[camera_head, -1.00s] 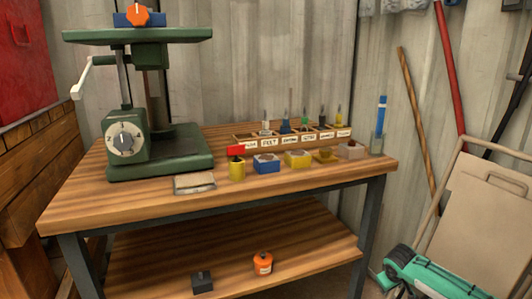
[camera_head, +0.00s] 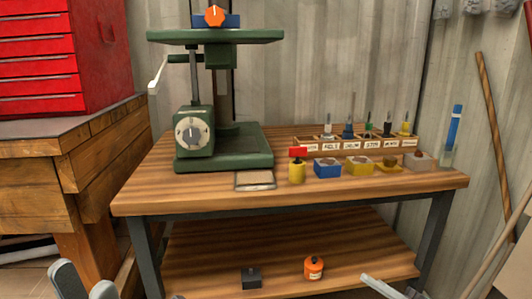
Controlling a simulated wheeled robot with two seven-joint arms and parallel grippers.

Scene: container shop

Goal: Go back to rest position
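My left gripper (camera_head: 86,285) shows at the bottom left edge of the head view. Its two grey fingertips stand apart with nothing visible between them. It is in front of the workbench (camera_head: 300,202), low and to the left, not touching anything that I can see. At the bottom edge, right of the middle, a pale bar (camera_head: 382,287) looks like part of my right gripper. The rest of it is cut off, so its opening cannot be told.
The bench bears a green press (camera_head: 225,160), a labelled rack (camera_head: 305,147) and several small coloured containers. An orange pot (camera_head: 313,267) and a black block (camera_head: 251,277) sit on the lower shelf. A red tool cabinet (camera_head: 38,60) stands on a wooden bench (camera_head: 60,190) at left.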

